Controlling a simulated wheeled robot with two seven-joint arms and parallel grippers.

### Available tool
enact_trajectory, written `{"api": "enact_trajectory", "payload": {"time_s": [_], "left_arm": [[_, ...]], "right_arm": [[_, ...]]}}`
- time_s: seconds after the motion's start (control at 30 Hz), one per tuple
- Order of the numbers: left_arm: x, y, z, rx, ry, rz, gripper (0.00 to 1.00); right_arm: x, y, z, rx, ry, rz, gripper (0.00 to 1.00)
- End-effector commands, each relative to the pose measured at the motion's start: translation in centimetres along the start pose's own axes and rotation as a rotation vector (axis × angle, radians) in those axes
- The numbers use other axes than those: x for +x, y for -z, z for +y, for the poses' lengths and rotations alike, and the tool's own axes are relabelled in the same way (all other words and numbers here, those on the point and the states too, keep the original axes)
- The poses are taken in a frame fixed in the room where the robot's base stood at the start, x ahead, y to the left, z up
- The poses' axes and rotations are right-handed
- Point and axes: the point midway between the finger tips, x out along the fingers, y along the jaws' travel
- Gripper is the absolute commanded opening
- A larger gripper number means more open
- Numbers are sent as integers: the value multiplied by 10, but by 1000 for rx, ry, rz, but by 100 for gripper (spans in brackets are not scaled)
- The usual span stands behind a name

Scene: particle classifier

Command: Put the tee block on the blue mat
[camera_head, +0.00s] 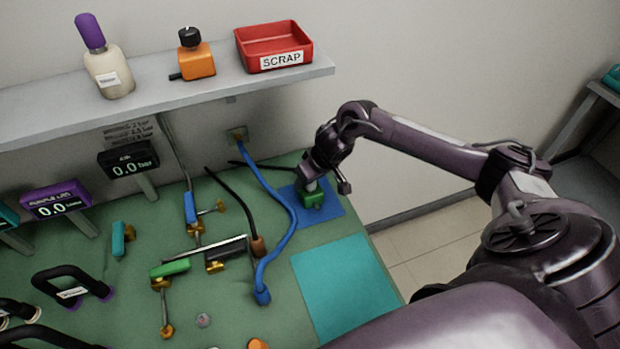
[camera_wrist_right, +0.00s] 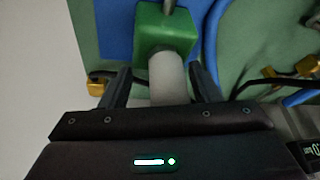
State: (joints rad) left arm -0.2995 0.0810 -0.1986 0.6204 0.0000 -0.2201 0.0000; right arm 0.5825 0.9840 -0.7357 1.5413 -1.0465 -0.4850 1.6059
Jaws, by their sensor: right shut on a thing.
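The tee block is a green block (camera_head: 313,199) with a pale cylindrical stem; it also shows in the right wrist view (camera_wrist_right: 165,35). In the head view it is over the blue mat (camera_head: 332,208), inside its outline. I cannot tell whether its underside touches the mat. My right gripper (camera_head: 314,184) is above it, shut on the pale stem (camera_wrist_right: 168,78), with one finger on each side. The blue mat also shows behind the block in the wrist view (camera_wrist_right: 117,30). My left gripper is not in view.
A teal mat (camera_head: 345,285) lies in front of the blue one. A blue hose (camera_head: 291,215) runs close to the blue mat's left side. Valves and fittings (camera_head: 170,268) crowd the bench to the left. A shelf (camera_head: 180,98) with a red scrap tray (camera_head: 272,58) is above.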

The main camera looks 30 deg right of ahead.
Motion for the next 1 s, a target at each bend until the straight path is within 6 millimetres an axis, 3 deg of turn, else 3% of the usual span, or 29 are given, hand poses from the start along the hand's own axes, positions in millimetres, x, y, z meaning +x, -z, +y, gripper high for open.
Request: {"api": "enact_trajectory", "payload": {"time_s": [0.4, 0.43, 0.57, 0.87, 1.0], "left_arm": [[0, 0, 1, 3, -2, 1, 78], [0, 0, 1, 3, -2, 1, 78], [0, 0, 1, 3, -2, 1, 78], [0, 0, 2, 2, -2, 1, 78], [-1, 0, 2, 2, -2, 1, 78]], "right_arm": [[6, -2, 0, 0, 0, 3, 10], [7, -2, 0, -1, 0, 2, 59], [6, -2, 1, -1, 0, 2, 76], [6, -2, 1, -1, -1, 2, 79], [-5, -1, 1, -1, -1, 3, 79]]}}
